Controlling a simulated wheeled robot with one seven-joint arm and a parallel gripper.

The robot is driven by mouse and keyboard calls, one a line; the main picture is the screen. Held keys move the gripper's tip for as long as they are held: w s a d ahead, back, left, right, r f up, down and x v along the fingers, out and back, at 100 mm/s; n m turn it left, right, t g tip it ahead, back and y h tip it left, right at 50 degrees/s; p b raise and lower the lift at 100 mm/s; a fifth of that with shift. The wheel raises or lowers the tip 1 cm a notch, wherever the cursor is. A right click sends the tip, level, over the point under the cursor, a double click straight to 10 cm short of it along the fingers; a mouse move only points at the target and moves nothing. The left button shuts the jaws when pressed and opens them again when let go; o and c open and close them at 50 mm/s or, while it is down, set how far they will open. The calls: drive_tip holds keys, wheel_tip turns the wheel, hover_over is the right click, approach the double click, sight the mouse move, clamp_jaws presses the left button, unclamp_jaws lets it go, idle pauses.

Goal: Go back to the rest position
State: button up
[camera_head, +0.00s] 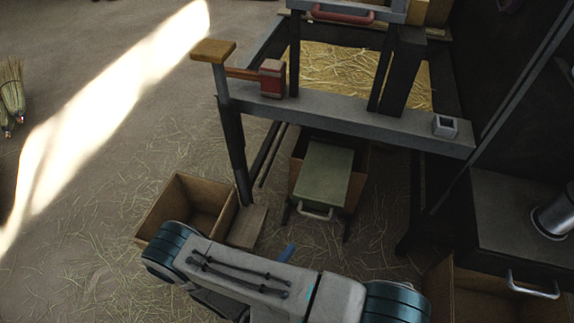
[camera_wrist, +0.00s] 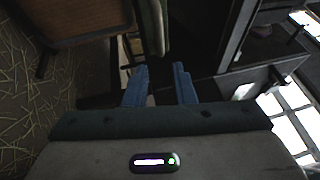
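My gripper (camera_wrist: 160,68) shows its two blue fingers in the wrist view, spread apart with nothing seen between them. A pale green edge lies beyond the fingertips, near the top middle of that view. In the head view, my arm stretches across the bottom middle, and one blue finger (camera_head: 288,252) shows past it. The gripper is low, in front of the green-topped seat or box (camera_head: 325,175) with a metal handle, and apart from it in that view. The rest of the gripper is hidden behind my arm.
An open cardboard box (camera_head: 190,208) stands left of my arm, close to it. A dark cabinet (camera_head: 515,225) stands at the right, with another box (camera_head: 470,300) below. The floor at left is mostly clear.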

drive_tip(key=shift+r, duration=0.1)
drive_tip(key=w+d+r+m+g+y+p, duration=0.1)
drive_tip(key=w+d+r+m+g+p, duration=0.15)
drive_tip(key=r+m+g+p, duration=0.85)
drive_tip(key=w+d+r+m+g+p, duration=0.15)
drive_tip(key=d+r+m+g, duration=0.35)
drive_tip(key=r+m, duration=1.25)
drive_tip(key=s+d+r+m+t+y+p, duration=0.2)
drive_tip(key=r+m+y+p, duration=0.4)
drive_tip(key=r, duration=1.3)
drive_tip(key=s+d+r+m+t+y+p, duration=0.1)
drive_tip(key=s+d+r+m+y+p, duration=0.3)
drive_tip(key=r, duration=1.4)
drive_tip(key=m+y+p, duration=0.2)
drive_tip(key=m+p, duration=0.2)
drive_tip(key=m, duration=0.2)
drive_tip(key=shift+s+r+m+t+p, duration=0.2)
drive_tip(key=shift+r+m+t+p, duration=0.15)
drive_tip(key=shift+t, duration=0.05)
